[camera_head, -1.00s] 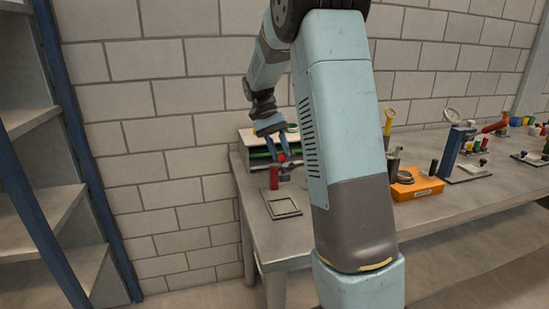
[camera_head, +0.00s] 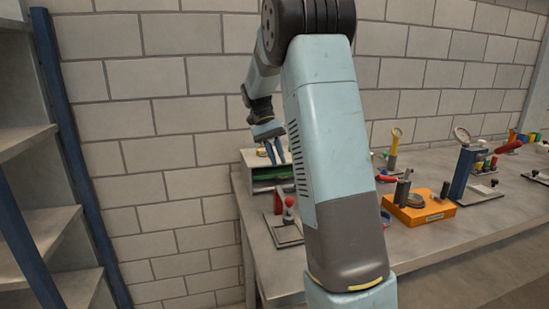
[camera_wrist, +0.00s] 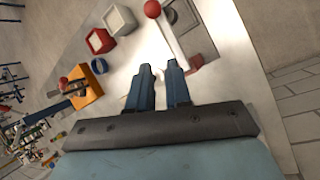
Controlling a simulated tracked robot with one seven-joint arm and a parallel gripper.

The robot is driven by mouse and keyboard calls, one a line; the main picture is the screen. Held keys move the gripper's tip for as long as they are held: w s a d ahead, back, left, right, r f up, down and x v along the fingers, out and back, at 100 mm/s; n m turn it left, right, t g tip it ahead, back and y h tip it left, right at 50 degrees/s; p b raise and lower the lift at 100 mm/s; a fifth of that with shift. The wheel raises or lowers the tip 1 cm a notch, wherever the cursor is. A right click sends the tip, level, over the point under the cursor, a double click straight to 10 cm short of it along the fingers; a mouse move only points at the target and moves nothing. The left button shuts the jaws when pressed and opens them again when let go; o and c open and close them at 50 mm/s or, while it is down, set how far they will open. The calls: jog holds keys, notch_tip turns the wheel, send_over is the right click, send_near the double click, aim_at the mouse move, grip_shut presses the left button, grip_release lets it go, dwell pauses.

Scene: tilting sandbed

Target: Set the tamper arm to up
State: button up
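A lever arm with a red ball knob (camera_head: 289,201), which I take for the tamper arm, stands beside a red post (camera_head: 277,203) on a flat base plate (camera_head: 287,234). In the wrist view the pale arm (camera_wrist: 172,35) runs from a red block (camera_wrist: 194,63) to the red ball at its end. The head view does not clearly show its angle. My gripper (camera_head: 274,154) is above and behind the knob, apart from it. In the wrist view its blue fingers (camera_wrist: 160,70) are parted with nothing visible between them. My forearm hides part of the bench.
A shelved box (camera_head: 255,171) stands behind, near the wall. An orange block (camera_head: 420,208) with dark parts, a blue upright (camera_head: 463,172) and a gauge (camera_head: 462,135) stand right on the bench. Shelving (camera_head: 40,215) is at the left.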

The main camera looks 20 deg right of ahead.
jog(key=shift+o, duration=0.6)
jog(key=shift+s+r, duration=0.15)
jog(key=shift+s, duration=0.1)
jog(key=shift+o, duration=0.8)
jog(key=shift+w+d+f, duration=0.1)
jog(key=shift+w+f, duration=0.2)
jog(key=shift+w, duration=0.15)
jog(key=o, duration=0.3)
jog(key=shift+s+r, duration=0.15)
jog(key=shift+o, duration=0.4)
jog(key=v, duration=1.3)
jog(key=shift+w+r, duration=0.2)
jog(key=shift+w, duration=0.15)
